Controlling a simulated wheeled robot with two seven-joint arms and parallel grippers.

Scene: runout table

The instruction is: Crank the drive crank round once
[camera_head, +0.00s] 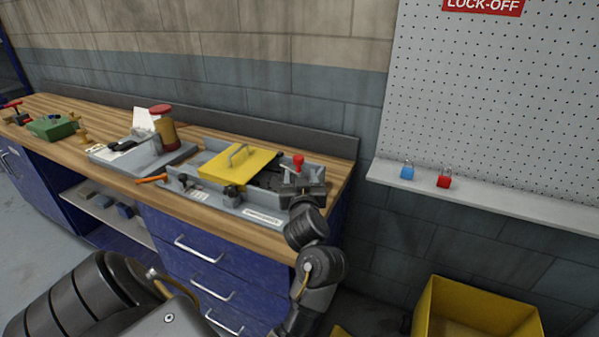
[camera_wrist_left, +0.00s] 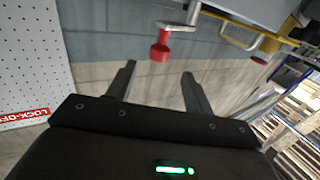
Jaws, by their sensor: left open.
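The drive crank's red knob (camera_head: 299,160) shows at the right end of the grey machine tray (camera_head: 262,215) on the bench. In the left wrist view the red knob (camera_wrist_left: 159,53) hangs on a pale crank arm (camera_wrist_left: 177,28). My left gripper (camera_head: 301,181) is just in front of the knob in the head view and hides part of the crank's base. In the left wrist view its two fingers (camera_wrist_left: 158,70) are apart and empty. The knob appears just beyond the fingertips, lined up with the gap. My right gripper is not in view.
A yellow cover (camera_head: 237,166) with a handle sits on the machine, left of the crank. An orange-handled tool (camera_head: 151,180), a red-topped container (camera_head: 162,130) and a green block (camera_head: 52,127) are farther left. A shelf with blue (camera_head: 407,172) and red (camera_head: 444,181) padlocks is at right.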

